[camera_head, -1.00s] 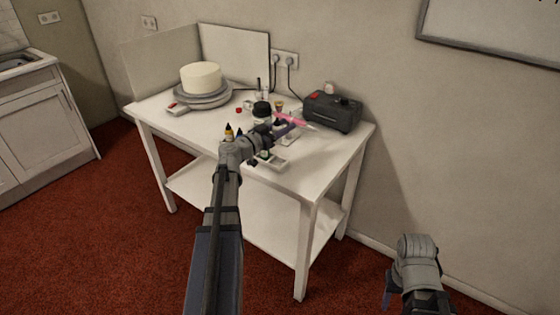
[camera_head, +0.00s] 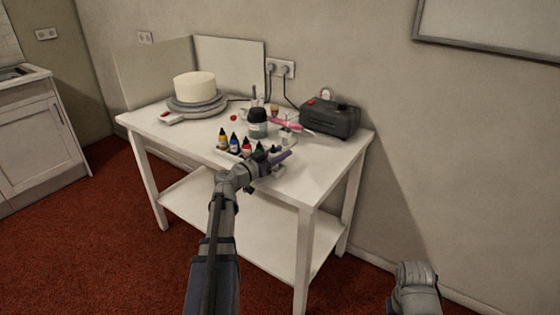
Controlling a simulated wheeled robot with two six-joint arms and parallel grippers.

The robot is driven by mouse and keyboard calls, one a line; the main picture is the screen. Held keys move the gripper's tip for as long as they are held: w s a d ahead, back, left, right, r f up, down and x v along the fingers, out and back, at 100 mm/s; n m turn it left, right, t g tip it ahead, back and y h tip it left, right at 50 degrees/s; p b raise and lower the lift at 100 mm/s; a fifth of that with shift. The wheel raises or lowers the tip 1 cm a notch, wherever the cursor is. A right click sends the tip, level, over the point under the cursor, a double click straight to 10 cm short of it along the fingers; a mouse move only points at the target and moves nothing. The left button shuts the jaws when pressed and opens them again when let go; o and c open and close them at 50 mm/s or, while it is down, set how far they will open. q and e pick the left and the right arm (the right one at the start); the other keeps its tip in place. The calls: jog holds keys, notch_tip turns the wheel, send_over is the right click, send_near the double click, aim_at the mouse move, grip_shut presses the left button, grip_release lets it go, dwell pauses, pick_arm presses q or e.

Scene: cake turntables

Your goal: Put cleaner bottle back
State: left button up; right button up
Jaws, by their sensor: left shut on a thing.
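My left gripper (camera_head: 284,157) is at the front edge of the white table, at the right end of a row of small bottles. It is shut on a small bottle, taken as the cleaner bottle, which the wrist and fingers mostly hide; a dark cap (camera_head: 273,149) shows by the fingers. Small bottles with dark tips and yellow, blue and red bodies (camera_head: 234,143) stand upright in a pale rack left of the gripper. I cannot tell whether the held bottle touches the rack. My right gripper's fingers are out of view; only its wrist shows at the lower right.
A grey jar with a dark lid (camera_head: 257,123) stands behind the bottles. A pink airbrush (camera_head: 290,122) lies near a black compressor (camera_head: 331,117). A white cake (camera_head: 194,87) sits on a turntable (camera_head: 197,107). The table's (camera_head: 318,170) front right is clear.

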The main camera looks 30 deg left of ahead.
pick_arm(q)
jog(key=shift+f, duration=0.1)
jog(key=shift+f, duration=0.1)
jog(key=shift+f, duration=0.15)
jog(key=o, duration=0.6)
jog(key=shift+r, duration=0.25)
jog(key=v, duration=1.2)
